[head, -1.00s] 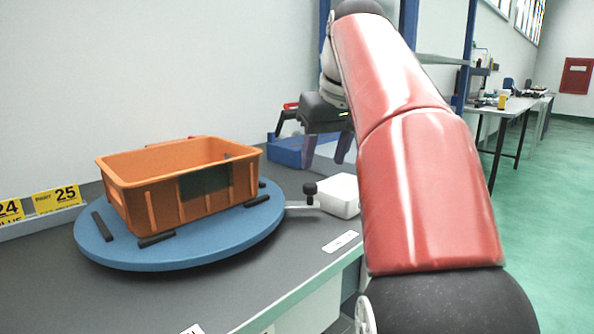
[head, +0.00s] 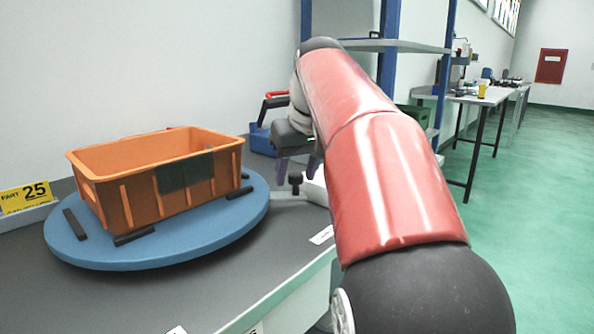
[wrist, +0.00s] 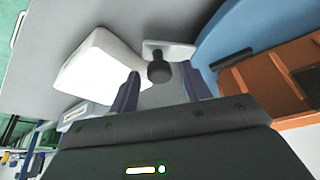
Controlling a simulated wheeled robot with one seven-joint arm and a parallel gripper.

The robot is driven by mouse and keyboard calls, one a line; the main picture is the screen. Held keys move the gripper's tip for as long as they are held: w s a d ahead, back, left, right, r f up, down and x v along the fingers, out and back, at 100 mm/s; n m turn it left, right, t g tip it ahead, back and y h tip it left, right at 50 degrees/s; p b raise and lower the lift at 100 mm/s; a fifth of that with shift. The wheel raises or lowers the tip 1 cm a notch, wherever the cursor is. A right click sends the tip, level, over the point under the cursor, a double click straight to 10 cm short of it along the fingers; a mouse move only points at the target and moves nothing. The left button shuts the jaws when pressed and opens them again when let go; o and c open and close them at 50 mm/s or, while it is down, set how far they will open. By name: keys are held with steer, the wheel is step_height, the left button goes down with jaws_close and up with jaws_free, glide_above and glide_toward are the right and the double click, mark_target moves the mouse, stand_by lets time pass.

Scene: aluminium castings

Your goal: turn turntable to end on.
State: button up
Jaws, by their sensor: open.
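The blue round turntable (head: 215,232) lies on the grey bench and bears an orange crate (head: 120,205) between dark stops. The crate's long side faces me at a slant, with a dark green patch on it. A metal arm with a black knob (head: 295,180) stands at the turntable's right edge, by a white block (head: 317,190). My gripper (head: 297,168) is open above and behind the knob, fingers pointing down. In the wrist view the knob (wrist: 159,71) shows between the two fingers, apart from both; the turntable (wrist: 235,35) is at upper right.
A blue tool box with a red handle (head: 262,138) stands behind my gripper. A blue-posted shelf (head: 390,45) rises behind my arm. The bench front (head: 240,275) is clear.

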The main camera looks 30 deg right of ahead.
jaws_close()
steer(key=shift+s, duration=0.1)
